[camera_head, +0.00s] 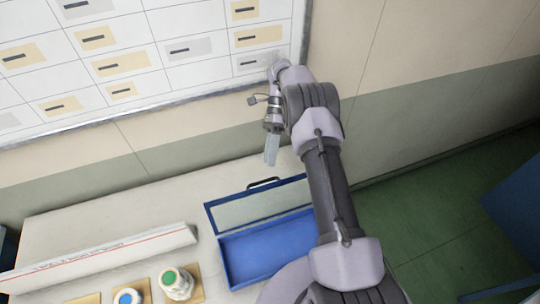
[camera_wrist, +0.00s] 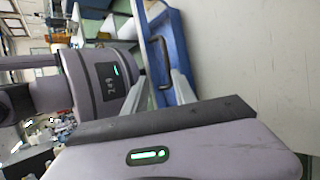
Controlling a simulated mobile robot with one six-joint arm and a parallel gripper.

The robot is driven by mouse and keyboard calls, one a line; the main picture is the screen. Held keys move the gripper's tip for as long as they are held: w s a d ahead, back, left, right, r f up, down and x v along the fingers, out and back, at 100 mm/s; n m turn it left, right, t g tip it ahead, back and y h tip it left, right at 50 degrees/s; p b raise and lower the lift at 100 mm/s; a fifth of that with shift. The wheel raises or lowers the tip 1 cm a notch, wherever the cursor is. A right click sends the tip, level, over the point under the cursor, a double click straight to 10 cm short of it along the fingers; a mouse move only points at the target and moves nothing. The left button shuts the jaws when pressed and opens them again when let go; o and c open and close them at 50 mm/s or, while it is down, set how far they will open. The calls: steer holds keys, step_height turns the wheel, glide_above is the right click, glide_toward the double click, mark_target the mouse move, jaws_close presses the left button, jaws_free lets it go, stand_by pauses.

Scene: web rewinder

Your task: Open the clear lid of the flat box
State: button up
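A black handle (camera_head: 263,182) sits on the lid's upper edge; the handle also shows in the wrist view (camera_wrist: 161,66). My gripper (camera_head: 271,158) is beyond and above the handle, fingers pointing down. In the wrist view my fingers (camera_wrist: 162,84) are apart, with nothing seen between their tips. I see no contact with the handle.
A long white bar with a red line (camera_head: 100,262) lies left of the box. A green button (camera_head: 170,276) and a blue button (camera_head: 127,297) are at the front. A wall with a drawer-like panel (camera_head: 120,60) rises behind.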

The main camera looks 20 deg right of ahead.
steer(key=shift+c, duration=1)
steer(key=shift+w+a+r+n+h, duration=0.1)
steer(key=shift+w+r+n+h, duration=0.05)
steer(key=shift+n, duration=0.4)
steer(key=shift+w+r+n+h, duration=0.1)
steer(key=shift+n+h, duration=0.05)
steer(key=shift+n, duration=0.4)
steer(key=c, duration=0.4)
steer(key=n, duration=0.3)
steer(key=w+a+r+n+t+h, duration=0.1)
steer(key=n, duration=0.2)
steer(key=w+r+n+t+h, duration=0.1)
steer(key=n, duration=0.2)
steer(key=shift+w+a, duration=0.2)
jaws_close()
steer(key=s+a+f+n+t+h+b, duration=0.2)
steer(key=s+f+n, duration=0.2)
steer(key=f+n, duration=0.2)
steer(key=shift+s+f+n+b, duration=0.15)
steer(key=shift+f+n+b, duration=0.25)
steer(key=shift+n, duration=0.8)
steer(key=shift+r, duration=0.1)
